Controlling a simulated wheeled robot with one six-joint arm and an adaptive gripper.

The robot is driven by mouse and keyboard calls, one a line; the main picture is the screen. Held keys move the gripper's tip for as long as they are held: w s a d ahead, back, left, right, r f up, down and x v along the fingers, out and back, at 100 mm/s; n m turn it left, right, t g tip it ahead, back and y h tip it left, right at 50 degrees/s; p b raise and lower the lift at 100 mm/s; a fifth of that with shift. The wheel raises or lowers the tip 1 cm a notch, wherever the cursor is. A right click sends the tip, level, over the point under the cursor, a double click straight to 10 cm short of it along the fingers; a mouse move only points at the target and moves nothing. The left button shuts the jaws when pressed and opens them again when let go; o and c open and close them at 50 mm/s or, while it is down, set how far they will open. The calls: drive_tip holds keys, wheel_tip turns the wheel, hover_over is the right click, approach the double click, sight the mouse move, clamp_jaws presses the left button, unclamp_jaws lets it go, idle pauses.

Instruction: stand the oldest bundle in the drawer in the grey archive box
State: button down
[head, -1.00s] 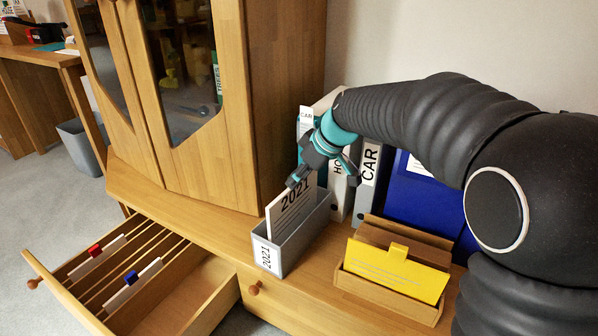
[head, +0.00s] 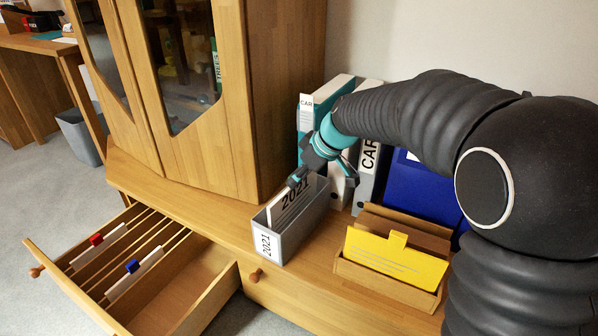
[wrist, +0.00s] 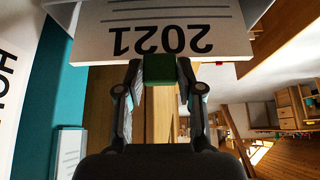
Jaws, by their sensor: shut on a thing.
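A white bundle marked 2021 (head: 284,205) stands upright in the grey archive box (head: 287,238), whose front label also reads 2021. My gripper (head: 304,178) is shut on the top of this bundle, just above the box. In the wrist view my gripper (wrist: 160,72) holds a green tab at the edge of the bundle (wrist: 160,40). The open drawer (head: 200,275) at lower left holds a bundle with a red tab (head: 97,240) and one with a blue tab (head: 132,267). Their dates cannot be read.
Binders stand behind the box, teal (head: 328,92), grey (head: 367,165) and blue (head: 420,190). A wooden holder (head: 390,283) with a yellow card (head: 397,259) stands to the right. A glass-doored cabinet (head: 230,100) rises at the left.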

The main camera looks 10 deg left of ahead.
drive_tip(key=shift+f, duration=0.55)
drive_tip(key=c, duration=0.7)
unclamp_jaws()
drive_tip(key=shift+o, duration=0.2)
drive_tip(key=o, duration=0.5)
